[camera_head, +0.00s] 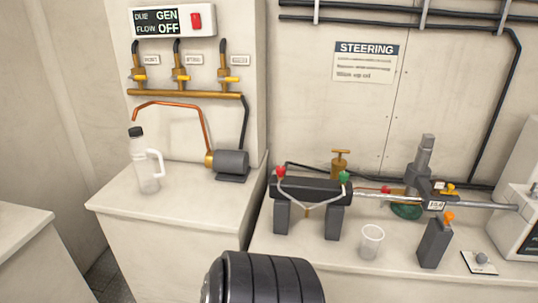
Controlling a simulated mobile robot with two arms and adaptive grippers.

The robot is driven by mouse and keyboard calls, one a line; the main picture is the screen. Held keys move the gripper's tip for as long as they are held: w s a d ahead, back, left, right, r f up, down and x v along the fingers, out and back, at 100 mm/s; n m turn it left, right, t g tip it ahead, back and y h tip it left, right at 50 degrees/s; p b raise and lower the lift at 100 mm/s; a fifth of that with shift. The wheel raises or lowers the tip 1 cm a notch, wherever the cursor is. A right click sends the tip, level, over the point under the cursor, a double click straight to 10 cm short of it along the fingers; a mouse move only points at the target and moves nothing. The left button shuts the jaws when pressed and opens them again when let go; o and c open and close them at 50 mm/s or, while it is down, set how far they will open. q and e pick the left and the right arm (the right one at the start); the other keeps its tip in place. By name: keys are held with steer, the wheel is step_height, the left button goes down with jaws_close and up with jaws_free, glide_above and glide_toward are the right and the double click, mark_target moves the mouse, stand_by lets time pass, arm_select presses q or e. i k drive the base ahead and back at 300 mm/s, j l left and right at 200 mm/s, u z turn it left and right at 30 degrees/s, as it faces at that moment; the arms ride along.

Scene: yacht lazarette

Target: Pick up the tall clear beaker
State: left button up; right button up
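A small clear beaker-like cup (371,242) stands upright on the right counter (300,255), near the front of the dark bracket. It looks short and open at the top, and I see nothing in it. A taller translucent jug (149,178) with a handle and black cap stands on the left counter (185,205). No other clear vessel shows. A black ribbed part of my own body rises at the bottom centre. Neither of my grippers is in view.
A dark bracket (312,188) with red and green knobs stands behind and left of the cup. A dark grey block (434,245) with an orange top stands right of it. A steel rod (470,203) crosses behind. A pump (232,163) sits on the left counter. A gap separates the counters.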

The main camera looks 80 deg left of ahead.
mark_target(372, 238)
steer(key=u, duration=2.3)
